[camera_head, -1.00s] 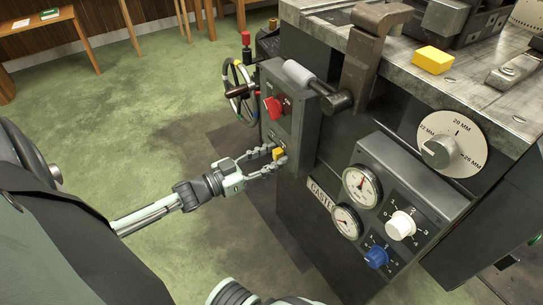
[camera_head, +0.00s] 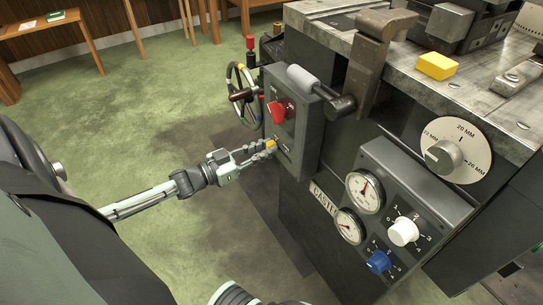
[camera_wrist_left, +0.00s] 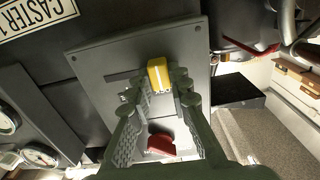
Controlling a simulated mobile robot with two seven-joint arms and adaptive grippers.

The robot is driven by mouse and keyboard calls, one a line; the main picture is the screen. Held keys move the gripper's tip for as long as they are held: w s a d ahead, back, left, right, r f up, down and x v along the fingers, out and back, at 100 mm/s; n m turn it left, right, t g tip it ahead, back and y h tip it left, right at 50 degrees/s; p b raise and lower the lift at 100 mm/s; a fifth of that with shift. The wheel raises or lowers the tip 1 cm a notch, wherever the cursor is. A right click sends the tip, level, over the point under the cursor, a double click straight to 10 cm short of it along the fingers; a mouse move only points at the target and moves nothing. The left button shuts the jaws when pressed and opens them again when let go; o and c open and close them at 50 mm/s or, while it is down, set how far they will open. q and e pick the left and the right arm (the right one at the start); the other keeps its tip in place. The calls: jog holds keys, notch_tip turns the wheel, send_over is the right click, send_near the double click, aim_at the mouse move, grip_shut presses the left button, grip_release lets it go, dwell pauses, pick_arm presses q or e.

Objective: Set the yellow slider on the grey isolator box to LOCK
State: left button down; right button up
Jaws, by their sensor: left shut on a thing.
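The grey isolator box (camera_head: 308,128) is on the side of the machine, left of the gauges. Its yellow slider (camera_head: 271,144) sits low on the box face, below a red knob (camera_head: 277,112). My left gripper (camera_head: 269,150) is shut on the slider. In the left wrist view the yellow slider (camera_wrist_left: 158,74) shows between the fingertips of my left gripper (camera_wrist_left: 165,84). A dark slot (camera_wrist_left: 122,76) runs to the left of the slider there. The small lettering by the slot is too small to read. My right gripper is not in view.
A grey-handled lever (camera_head: 318,85) sticks out above the box, and a handwheel (camera_head: 241,95) stands behind it. A panel with gauges (camera_head: 364,191), a white knob (camera_head: 403,231) and a blue knob (camera_head: 379,262) is to the right. Open green floor (camera_head: 110,140) lies left.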

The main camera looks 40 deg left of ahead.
pick_arm(q)
jog(key=shift+w+a, duration=0.1)
jog(key=shift+a, duration=0.2)
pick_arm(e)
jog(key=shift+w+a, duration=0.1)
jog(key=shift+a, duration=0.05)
pick_arm(q)
jog(key=c, duration=1.4)
grip_release()
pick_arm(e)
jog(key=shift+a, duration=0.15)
pick_arm(q)
jog(key=v, duration=1.2)
jog(key=shift+d, duration=0.1)
